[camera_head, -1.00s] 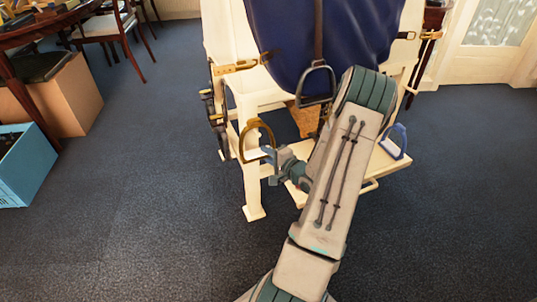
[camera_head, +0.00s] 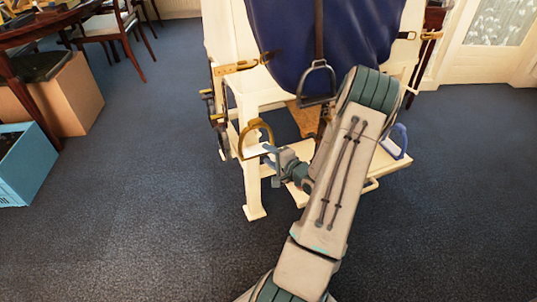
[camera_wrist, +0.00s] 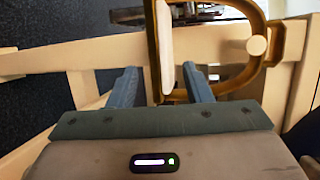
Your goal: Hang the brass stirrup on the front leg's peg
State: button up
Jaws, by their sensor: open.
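The brass stirrup (camera_head: 256,123) is at the cream front leg (camera_head: 252,190) of the stand, upright with its arch at the top. In the wrist view the round end of the cream peg (camera_wrist: 257,45) shows inside the stirrup's loop (camera_wrist: 250,79), close to its arch end. Whether the arch rests on the peg is hard to tell. My gripper (camera_head: 269,157) is just right of the stirrup's lower part. In the wrist view my gripper (camera_wrist: 162,82) is open, one finger on each side of the stirrup's tread (camera_wrist: 167,45), with visible gaps.
A dark stirrup (camera_head: 317,98) hangs by a strap over the blue saddle cloth (camera_head: 285,45). A blue stirrup (camera_head: 394,145) stands on the stand's low shelf at right, partly behind my arm. Straps with buckles hang at the stand's left. The carpet in front is clear.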

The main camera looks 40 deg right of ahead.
jog(key=s+r+p, duration=0.2)
jog(key=s+p, duration=0.2)
jog(key=s, duration=0.8)
jog(key=shift+s+d+r, duration=0.3)
jog(key=shift+s, duration=0.1)
jog(key=w+a+r+n+g+h+p, duration=0.1)
jog(key=w+a+r+n+g+p, duration=0.15)
jog(key=r+p, duration=0.45)
jog(key=w+a+r+n+g+h+p, duration=0.2)
jog(key=w+r+n+g+p, duration=0.15)
jog(key=r, duration=0.85)
jog(key=w+a+r+n+g+h+p, duration=0.1)
jog(key=w+a+r+n+g+p, duration=0.2)
jog(key=r+p, duration=0.45)
jog(key=s+a+r+n+g+y+p, duration=0.1)
jog(key=s+a+r+n+g+p, duration=0.1)
jog(key=s+a+r+n+p, duration=0.2)
jog(key=s+a+r+n+g+y+p, duration=0.2)
jog(key=s+a+r+n+p, duration=0.3)
jog(key=s+a+r, duration=0.6)
jog(key=a+r+p, duration=0.2)
jog(key=a+r, duration=0.6)
jog(key=r, duration=0.2)
jog(key=shift+a+p, duration=0.2)
jog(key=shift+p, duration=0.1)
